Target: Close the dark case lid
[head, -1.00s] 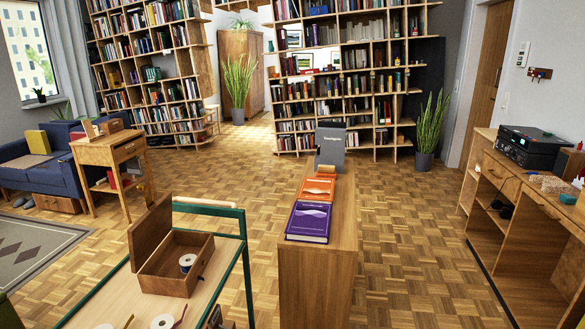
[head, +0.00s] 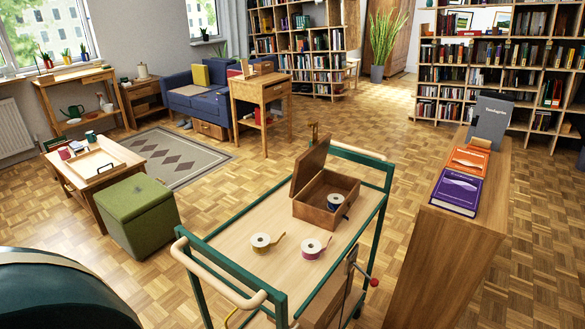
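The dark wooden case (head: 328,205) sits on the far part of a green-framed trolley (head: 232,238). Its lid (head: 309,167) stands open, raised on the left side of the case and leaning slightly back. A ribbon spool (head: 335,201) lies inside the case at its front right. Neither gripper is in view. A dark rounded shape fills the lower left corner; I cannot tell what it is.
Two ribbon spools (head: 261,242) (head: 310,249) lie on the trolley in front of the case. A wooden stand with books (head: 440,240) is on the right. A green stool (head: 138,214) and a low table (head: 95,165) are on the left. Parquet floor lies between.

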